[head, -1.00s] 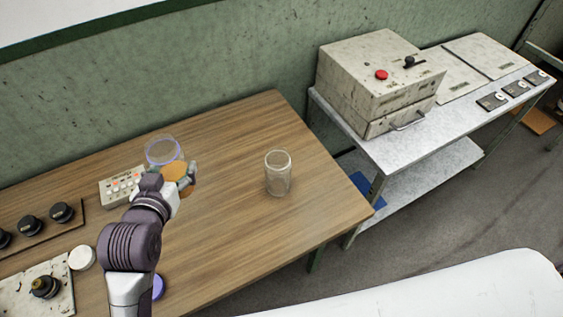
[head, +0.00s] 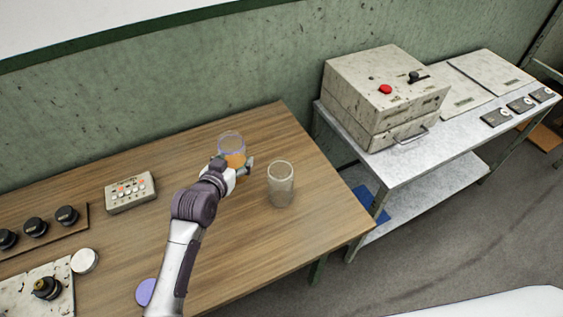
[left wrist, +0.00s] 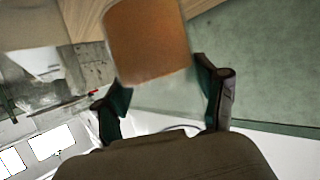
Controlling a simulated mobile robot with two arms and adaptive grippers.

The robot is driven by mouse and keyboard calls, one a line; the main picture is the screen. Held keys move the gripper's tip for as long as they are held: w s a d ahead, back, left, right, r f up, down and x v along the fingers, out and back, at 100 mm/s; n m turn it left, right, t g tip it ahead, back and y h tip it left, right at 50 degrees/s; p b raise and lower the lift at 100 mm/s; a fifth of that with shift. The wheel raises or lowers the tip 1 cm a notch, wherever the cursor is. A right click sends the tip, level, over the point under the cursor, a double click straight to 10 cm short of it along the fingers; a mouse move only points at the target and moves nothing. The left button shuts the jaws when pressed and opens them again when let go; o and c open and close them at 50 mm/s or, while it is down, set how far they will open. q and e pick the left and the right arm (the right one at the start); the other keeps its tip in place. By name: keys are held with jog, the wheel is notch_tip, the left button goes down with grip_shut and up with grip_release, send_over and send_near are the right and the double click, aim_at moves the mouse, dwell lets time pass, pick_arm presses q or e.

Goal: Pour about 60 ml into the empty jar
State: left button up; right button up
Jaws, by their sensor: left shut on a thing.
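The empty jar (head: 281,186) is clear glass and stands upright on the right part of the wooden table in the head view. My left gripper (head: 238,168) is shut on a clear jar of orange liquid (head: 233,151) just left of the empty jar. The two jars are apart. In the left wrist view the orange liquid jar (left wrist: 150,40) shows between the fingers of my left gripper (left wrist: 160,95). I cannot tell whether the held jar touches the table. My right gripper is in neither view.
A box with buttons (head: 130,193), black knobs (head: 35,227), a white lid (head: 84,260) and a purple lid (head: 146,292) are on the table's left part. A metal side table (head: 430,150) bears a grey machine (head: 375,95). The table's front right is clear.

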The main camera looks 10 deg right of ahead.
aim_at(246, 159)
pick_arm(q)
jog(key=shift+m+h, duration=0.3)
jog(key=shift+h, duration=0.2)
jog(key=w+d+f, duration=0.1)
jog(key=f, duration=0.1)
jog(key=w+d+f, duration=0.1)
jog(key=w+d, duration=0.1)
jog(key=shift+w+f+p, duration=0.15)
jog(key=shift+f+p, duration=0.2)
jog(key=shift+a, duration=0.1)
